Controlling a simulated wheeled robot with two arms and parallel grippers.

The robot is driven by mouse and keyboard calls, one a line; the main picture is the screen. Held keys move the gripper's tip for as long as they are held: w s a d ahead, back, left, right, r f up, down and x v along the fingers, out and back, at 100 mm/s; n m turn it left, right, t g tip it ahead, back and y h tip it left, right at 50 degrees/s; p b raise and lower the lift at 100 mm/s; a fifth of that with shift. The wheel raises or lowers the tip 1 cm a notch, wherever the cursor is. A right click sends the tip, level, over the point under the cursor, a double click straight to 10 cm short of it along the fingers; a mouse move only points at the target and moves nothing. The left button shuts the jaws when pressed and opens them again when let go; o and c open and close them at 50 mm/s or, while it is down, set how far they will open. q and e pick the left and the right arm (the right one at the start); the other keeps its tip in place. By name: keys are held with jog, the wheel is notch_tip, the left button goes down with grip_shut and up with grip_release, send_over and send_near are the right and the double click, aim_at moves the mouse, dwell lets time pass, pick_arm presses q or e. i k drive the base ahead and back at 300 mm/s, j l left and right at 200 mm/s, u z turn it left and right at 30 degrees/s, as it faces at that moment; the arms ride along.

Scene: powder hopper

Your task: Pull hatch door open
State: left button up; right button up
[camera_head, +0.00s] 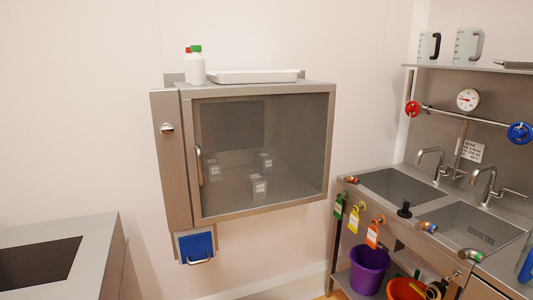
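The hatch is a steel wall box (260,88) in the middle of the view. Its front is a steel-framed glass door (262,213), which looks closed. A vertical bar handle (199,166) sits at the door's left edge. Through the glass I see three small labelled blocks, one of them (257,187) nearest the front. Neither of my grippers is in view, and nothing touches the door or handle.
White bottles (196,67) and a white tray (252,76) stand on top of the box. A blue panel with a handle (197,247) hangs below it. A steel counter (100,245) is at lower left, a double sink (395,183) at right with a purple bucket (368,268) beneath.

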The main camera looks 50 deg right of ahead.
aim_at(187, 95)
jog(key=z, duration=1.55)
